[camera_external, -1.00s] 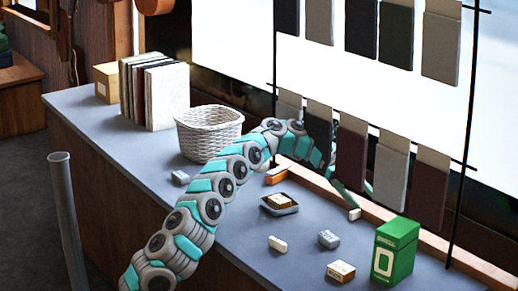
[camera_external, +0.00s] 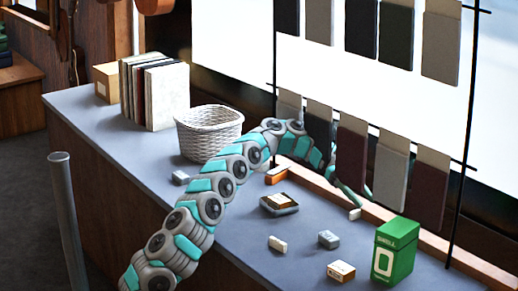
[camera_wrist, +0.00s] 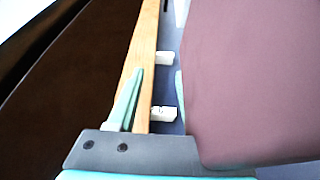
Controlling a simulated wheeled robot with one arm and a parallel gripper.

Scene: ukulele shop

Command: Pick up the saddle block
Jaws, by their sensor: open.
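A small pale block (camera_external: 355,214), which may be the saddle block, lies on the counter near the window-side ledge. My gripper (camera_external: 358,193) is open just above it, partly hidden behind hanging dark sleeves. In the wrist view, one teal finger of my gripper (camera_wrist: 158,88) shows at left over the wooden ledge; the other is mostly hidden by a maroon sleeve. Two small white pieces, a nearer one (camera_wrist: 163,113) and a farther one (camera_wrist: 165,58), lie beside the ledge there. I cannot tell which is the saddle block. Neither is gripped.
Maroon sleeves (camera_external: 350,160) hang on a rack close to my gripper. A green box (camera_external: 396,250) stands at the right. A white basket (camera_external: 209,133) stands behind.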

